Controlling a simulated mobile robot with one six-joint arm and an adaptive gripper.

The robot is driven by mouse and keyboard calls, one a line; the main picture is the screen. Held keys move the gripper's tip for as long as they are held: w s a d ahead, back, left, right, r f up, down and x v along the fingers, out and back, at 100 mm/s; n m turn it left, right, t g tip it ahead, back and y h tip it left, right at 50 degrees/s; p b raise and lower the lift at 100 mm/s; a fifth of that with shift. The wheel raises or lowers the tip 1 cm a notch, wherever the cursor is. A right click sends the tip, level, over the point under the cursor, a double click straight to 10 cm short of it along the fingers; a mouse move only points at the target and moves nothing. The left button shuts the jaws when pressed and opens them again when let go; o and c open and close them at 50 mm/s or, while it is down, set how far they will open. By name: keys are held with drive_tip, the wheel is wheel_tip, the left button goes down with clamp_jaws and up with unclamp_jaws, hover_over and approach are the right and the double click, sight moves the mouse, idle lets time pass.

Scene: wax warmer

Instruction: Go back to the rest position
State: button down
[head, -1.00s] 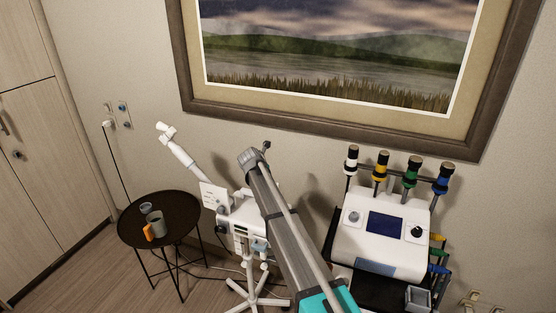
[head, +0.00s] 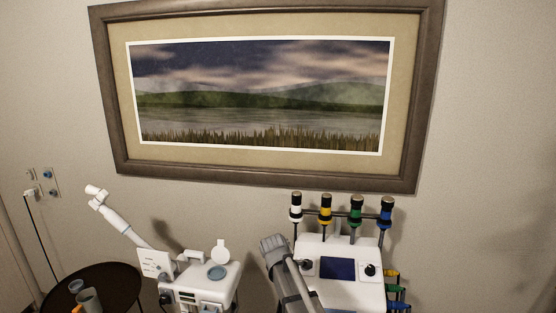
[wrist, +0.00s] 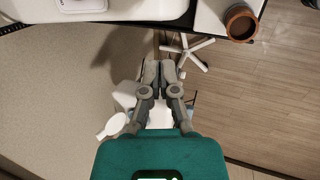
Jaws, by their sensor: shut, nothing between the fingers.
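My gripper (wrist: 160,75) points away in the wrist view, its two grey fingers together with nothing between them. A white device (head: 208,282) with a round raised lid (head: 220,250) and a round opening, apparently the wax warmer, stands left of my grey arm in the head view. My gripper is not recognisable in the head view, where only part of my arm shows.
A white console (head: 335,262) with a blue screen and several coloured-banded handpieces stands right of my arm. A dark round table (head: 120,280) with cups is at lower left. A framed picture (head: 270,180) hangs above. A brown pot (wrist: 240,24) sits at upper right in the wrist view.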

drive_tip(key=s+d+f+m+g+y+b, duration=0.1)
drive_tip(key=s+d+f+m+g+b, duration=0.1)
drive_tip(key=s+d+m, duration=0.5)
drive_tip(key=s+d+f+m+g+y+b, duration=0.1)
drive_tip(key=s+d+f+m, duration=0.3)
drive_tip(key=s+d+m, duration=0.4)
drive_tip(key=shift+s+m+g+b, duration=0.4)
drive_tip(key=shift+s+m+b, duration=0.35)
drive_tip(key=shift+s, duration=2.9)
drive_tip(key=shift+f, duration=0.1)
drive_tip(key=shift+a, duration=0.1)
